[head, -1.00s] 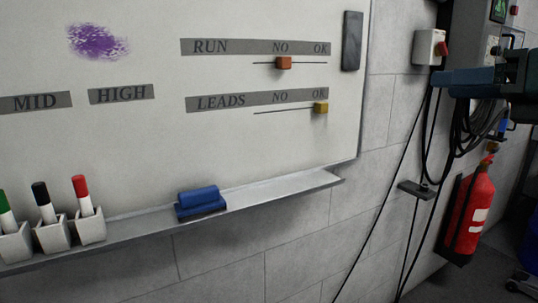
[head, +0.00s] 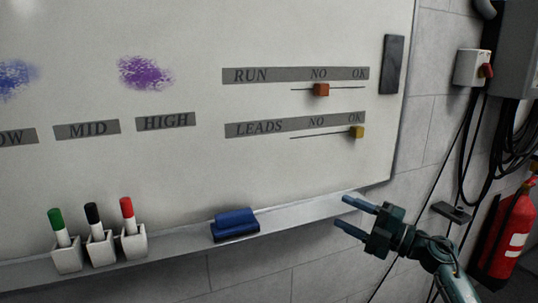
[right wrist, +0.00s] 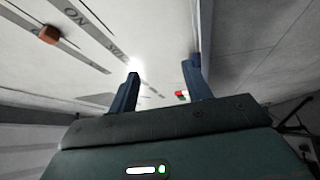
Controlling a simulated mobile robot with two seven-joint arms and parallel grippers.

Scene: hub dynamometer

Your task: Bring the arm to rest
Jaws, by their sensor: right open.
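My right gripper (head: 342,212) is open and empty, with its two blue fingers spread and pointing left, in front of the right end of the whiteboard tray (head: 295,211). Its arm comes in from the bottom right. In the right wrist view the open fingers (right wrist: 162,72) have nothing between them in their grip. I cannot tell whether a fingertip touches the tray. My left gripper is out of view.
The whiteboard (head: 200,35) has an orange slider (head: 321,90) under NO and a yellow slider (head: 357,132) under OK. A blue eraser (head: 235,221) and several marker cups (head: 133,244) stand on the tray. A fire extinguisher (head: 510,238) and cables are at right.

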